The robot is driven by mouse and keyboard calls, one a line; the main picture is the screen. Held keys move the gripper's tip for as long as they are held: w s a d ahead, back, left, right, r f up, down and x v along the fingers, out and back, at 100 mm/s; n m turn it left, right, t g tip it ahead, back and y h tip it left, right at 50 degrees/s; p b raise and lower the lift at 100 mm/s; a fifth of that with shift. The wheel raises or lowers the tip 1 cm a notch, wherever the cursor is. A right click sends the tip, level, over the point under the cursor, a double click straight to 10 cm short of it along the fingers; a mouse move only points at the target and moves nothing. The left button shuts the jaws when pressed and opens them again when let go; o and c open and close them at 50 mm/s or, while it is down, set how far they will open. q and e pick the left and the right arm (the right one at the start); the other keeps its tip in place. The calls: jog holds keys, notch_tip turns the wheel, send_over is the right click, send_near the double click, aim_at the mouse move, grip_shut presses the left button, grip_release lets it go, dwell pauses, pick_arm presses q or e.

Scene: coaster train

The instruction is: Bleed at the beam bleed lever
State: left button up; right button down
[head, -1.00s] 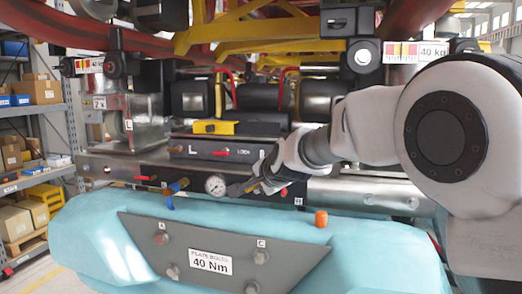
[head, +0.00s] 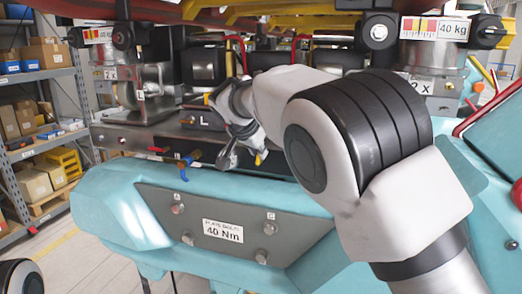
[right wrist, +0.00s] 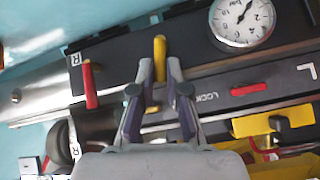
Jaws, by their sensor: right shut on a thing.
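The yellow lever (right wrist: 160,50) stands up from the dark beam panel (right wrist: 118,58) in the right wrist view, between a red lever and the gauge. I take it to be the beam bleed lever. My right gripper (right wrist: 160,72) has one finger on each side of it and is shut on it. In the head view my right gripper (head: 232,152) is at the beam, partly covered by my own arm. A small yellow tip (head: 258,160) shows beside it. My left gripper is not in view.
A round gauge (right wrist: 242,20) sits close to the right of the lever in the right wrist view, and a red lever (right wrist: 90,84) to its left. A red handle (right wrist: 250,89) lies by the LOCK label. A blue lever (head: 188,162) sticks out left of my gripper.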

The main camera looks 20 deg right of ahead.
jog(key=shift+a+f+g, duration=0.15)
jog(key=shift+f+g, duration=0.05)
jog(key=shift+g, duration=0.1)
dwell(0.4)
jog(key=c, duration=1.2)
grip_release()
jog(key=shift+w+h, duration=0.1)
jog(key=shift+h, duration=0.2)
jog(key=shift+w, duration=0.15)
notch_tip(320, 180, up, 10)
jog(key=shift+f, duration=0.1)
